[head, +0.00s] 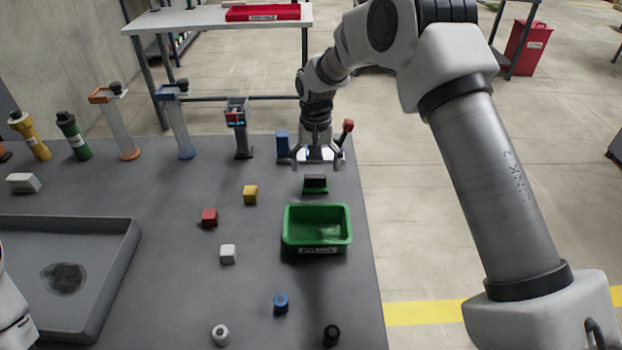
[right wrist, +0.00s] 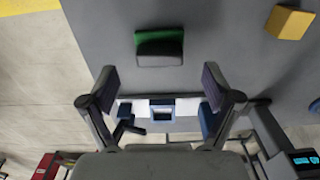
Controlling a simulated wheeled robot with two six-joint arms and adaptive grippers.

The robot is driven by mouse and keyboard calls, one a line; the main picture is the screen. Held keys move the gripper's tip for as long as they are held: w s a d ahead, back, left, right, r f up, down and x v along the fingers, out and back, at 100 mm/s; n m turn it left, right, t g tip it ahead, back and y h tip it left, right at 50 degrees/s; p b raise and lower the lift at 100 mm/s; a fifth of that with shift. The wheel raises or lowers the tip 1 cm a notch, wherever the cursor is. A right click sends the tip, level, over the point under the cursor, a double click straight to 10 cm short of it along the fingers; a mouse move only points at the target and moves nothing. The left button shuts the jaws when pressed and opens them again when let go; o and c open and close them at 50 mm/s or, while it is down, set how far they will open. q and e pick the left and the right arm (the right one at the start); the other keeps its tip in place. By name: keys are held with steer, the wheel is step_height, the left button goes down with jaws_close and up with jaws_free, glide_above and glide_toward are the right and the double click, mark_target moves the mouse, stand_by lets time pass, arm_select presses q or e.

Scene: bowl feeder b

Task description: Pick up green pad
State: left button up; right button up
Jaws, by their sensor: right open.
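The green pad (head: 316,190) lies on the grey table just behind the green bin, with a dark block-like part on its top. In the right wrist view the pad (right wrist: 160,36) shows as a green strip beside the dark part, ahead of the fingertips. My right gripper (head: 318,160) is open and empty, pointing down above the table's far edge, behind the pad. In the right wrist view its two fingers (right wrist: 159,84) are spread wide, and the pad lies beyond them, not between them. My left gripper is out of view.
A green bin (head: 317,212) stands in front of the pad. A yellow cube (head: 250,195), red cube (head: 209,218) and white cube (head: 228,254) lie to the left. A white fixture (head: 318,154) with a blue post (head: 282,145) stands under the right gripper.

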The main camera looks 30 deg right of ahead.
mark_target(315, 176)
step_height(315, 176, down, 5)
steer(key=shift+w+r, duration=0.1)
steer(key=shift+w, duration=0.05)
steer(key=shift+r, duration=0.1)
steer(key=shift+c, duration=1)
steer(key=c, duration=1.1)
step_height(315, 176, up, 10)
steer(key=shift+o, duration=1.3)
steer(key=shift+c, duration=0.3)
